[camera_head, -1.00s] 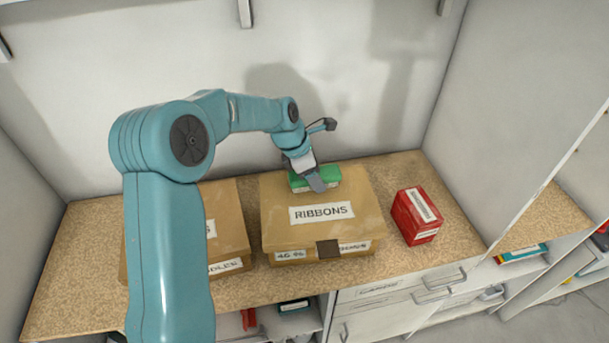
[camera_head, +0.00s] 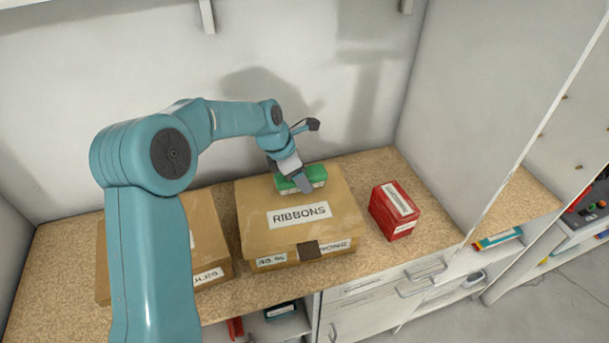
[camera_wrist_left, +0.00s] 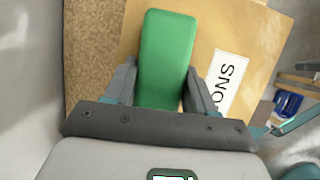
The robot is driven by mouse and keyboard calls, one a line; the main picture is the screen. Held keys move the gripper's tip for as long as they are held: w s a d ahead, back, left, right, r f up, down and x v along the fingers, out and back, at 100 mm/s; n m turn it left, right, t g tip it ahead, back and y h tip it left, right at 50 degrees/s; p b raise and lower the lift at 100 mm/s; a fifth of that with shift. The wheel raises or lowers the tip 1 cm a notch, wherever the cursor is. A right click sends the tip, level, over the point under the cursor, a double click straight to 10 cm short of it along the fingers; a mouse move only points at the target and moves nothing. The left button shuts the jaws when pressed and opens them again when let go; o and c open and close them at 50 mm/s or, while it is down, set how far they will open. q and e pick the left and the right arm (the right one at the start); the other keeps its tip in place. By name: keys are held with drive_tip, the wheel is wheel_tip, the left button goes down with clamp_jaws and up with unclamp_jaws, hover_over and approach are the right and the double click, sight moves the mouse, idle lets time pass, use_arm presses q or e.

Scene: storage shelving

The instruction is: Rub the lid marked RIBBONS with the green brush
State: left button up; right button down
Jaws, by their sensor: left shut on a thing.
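The box with the lid marked RIBBONS (camera_head: 340,205) stands on the cork-coloured counter, its label facing up. My left gripper (camera_head: 303,184) is shut on the green brush (camera_head: 316,174) at the back part of that lid. The pale underside of the brush is at the lid, behind the label; I cannot tell for certain whether it touches. In the left wrist view the green brush (camera_wrist_left: 166,55) lies between the two fingers, with the lid (camera_wrist_left: 215,35) beneath and the label to its right. My right gripper is not in view.
Another cardboard box (camera_head: 209,235) stands to the left, partly behind my left arm. A red box (camera_head: 395,211) stands to the right on the counter (camera_head: 430,230). A wall rises close behind. Drawers and open shelves are below the counter's front edge.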

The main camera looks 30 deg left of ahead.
sight(267, 192)
use_arm(q)
drive_tip(key=shift+s+a+f, duration=0.1)
drive_tip(key=shift+s+a, duration=1.05)
drive_tip(key=shift+s, duration=0.2)
drive_tip(key=shift+s+a+b, duration=0.4)
drive_tip(key=shift+s+a, duration=1.9)
drive_tip(key=shift+s, duration=0.15)
wheel_tip(267, 192, up, 2)
drive_tip(key=shift+w+r+p, duration=0.1)
drive_tip(key=shift+r+p, duration=0.05)
drive_tip(key=shift+p, duration=0.65)
wheel_tip(267, 192, up, 2)
drive_tip(key=shift+r, duration=0.95)
drive_tip(key=shift+r, duration=0.15)
